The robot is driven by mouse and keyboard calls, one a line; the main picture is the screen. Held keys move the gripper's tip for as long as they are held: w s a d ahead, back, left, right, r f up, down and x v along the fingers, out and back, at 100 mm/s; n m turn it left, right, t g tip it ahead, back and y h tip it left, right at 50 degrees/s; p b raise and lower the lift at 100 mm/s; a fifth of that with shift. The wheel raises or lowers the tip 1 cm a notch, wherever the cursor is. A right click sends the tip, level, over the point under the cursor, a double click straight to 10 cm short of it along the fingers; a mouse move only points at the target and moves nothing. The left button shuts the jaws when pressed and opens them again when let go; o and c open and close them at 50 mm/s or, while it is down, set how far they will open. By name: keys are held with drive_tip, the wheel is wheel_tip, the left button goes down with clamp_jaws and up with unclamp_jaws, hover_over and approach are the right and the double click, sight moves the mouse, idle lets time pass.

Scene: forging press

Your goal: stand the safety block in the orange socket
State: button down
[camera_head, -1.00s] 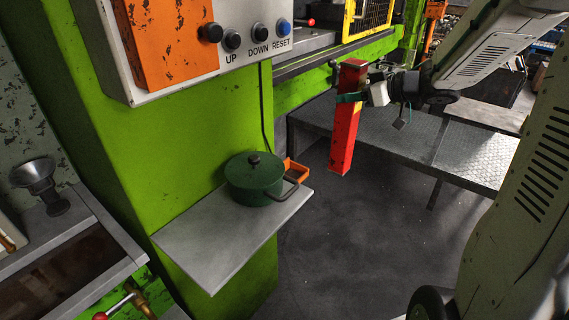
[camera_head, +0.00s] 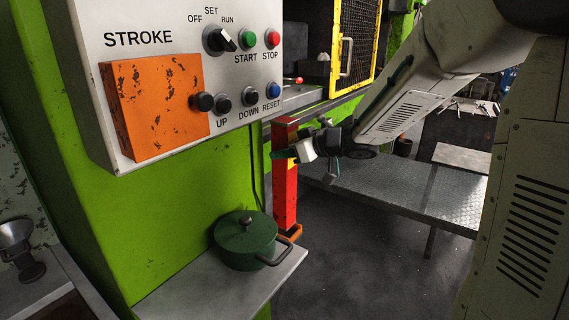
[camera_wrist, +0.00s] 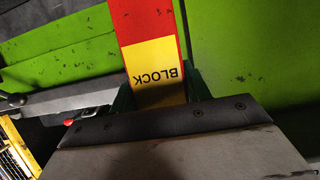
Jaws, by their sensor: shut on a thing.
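The safety block is a long red post (camera_head: 285,197), upright in the head view. In the wrist view it shows red with a yellow band lettered BLOCK (camera_wrist: 155,68). My gripper (camera_head: 286,153) is shut on its upper part, with green fingers on either side in the wrist view (camera_wrist: 160,90). The orange socket (camera_head: 294,232) shows just behind the green pot, at the shelf's far edge. The block's lower end overlaps the socket in the head view. The pot partly covers this spot, so I cannot tell whether the block is inside, above or behind the socket.
The green lidded pot (camera_head: 245,240) stands on the grey shelf (camera_head: 190,292), close to the socket. The control panel (camera_head: 190,60) hangs above on the green press column (camera_head: 160,215). A metal plate platform (camera_head: 425,195) lies to the right, with dark open floor below.

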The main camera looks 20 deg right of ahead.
sight(285, 163)
drive_tip(key=shift+w+a+f, duration=0.1)
drive_tip(key=shift+a+f, duration=0.1)
drive_tip(key=shift+f, duration=1.5)
drive_tip(key=c, duration=0.7)
unclamp_jaws()
drive_tip(key=shift+f, duration=0.1)
